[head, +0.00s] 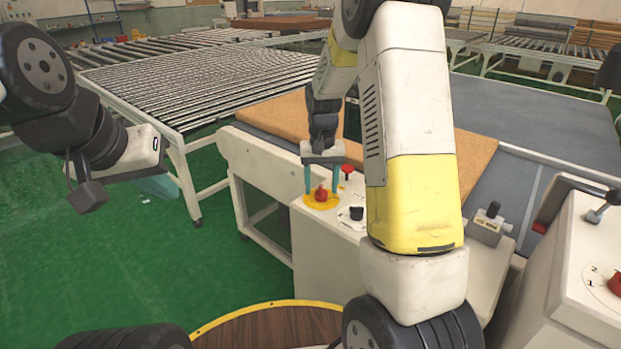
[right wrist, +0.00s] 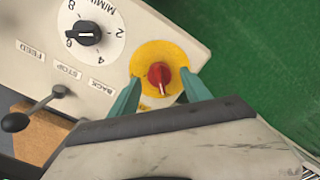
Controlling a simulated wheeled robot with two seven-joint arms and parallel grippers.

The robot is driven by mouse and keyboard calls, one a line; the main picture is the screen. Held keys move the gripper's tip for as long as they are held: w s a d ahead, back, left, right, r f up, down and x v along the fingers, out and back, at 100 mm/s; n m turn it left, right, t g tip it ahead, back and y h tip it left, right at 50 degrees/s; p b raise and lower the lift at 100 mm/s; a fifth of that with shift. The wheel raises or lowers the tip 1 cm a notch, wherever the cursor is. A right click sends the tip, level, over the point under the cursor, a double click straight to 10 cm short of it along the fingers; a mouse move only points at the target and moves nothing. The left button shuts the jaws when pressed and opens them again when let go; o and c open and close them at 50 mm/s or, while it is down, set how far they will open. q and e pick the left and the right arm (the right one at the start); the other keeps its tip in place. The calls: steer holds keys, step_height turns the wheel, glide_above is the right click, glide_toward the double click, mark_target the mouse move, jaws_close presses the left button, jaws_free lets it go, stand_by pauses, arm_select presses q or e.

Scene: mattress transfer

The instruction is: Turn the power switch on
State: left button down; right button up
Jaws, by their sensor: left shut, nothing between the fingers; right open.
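The power switch (head: 321,194) is a red knob on a round yellow plate, on top of a white control box (head: 311,254). In the right wrist view the red knob (right wrist: 159,76) has a pale mark pointing toward the bottom of the picture. My right gripper (head: 322,181) is open, with its two teal fingers over the yellow plate on either side of the knob. I cannot tell whether they touch it. My left gripper (head: 90,196) is shut and empty, far off to the left above the green floor.
A black dial (right wrist: 85,34) with numbers and a lever (right wrist: 17,121) by FEED, STOP and BACK labels are near the switch. A brown mattress (head: 275,116) lies behind the box. A second control box (head: 577,285) stands at right.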

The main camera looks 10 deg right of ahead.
steer(key=shift+f, duration=0.75)
jaws_close()
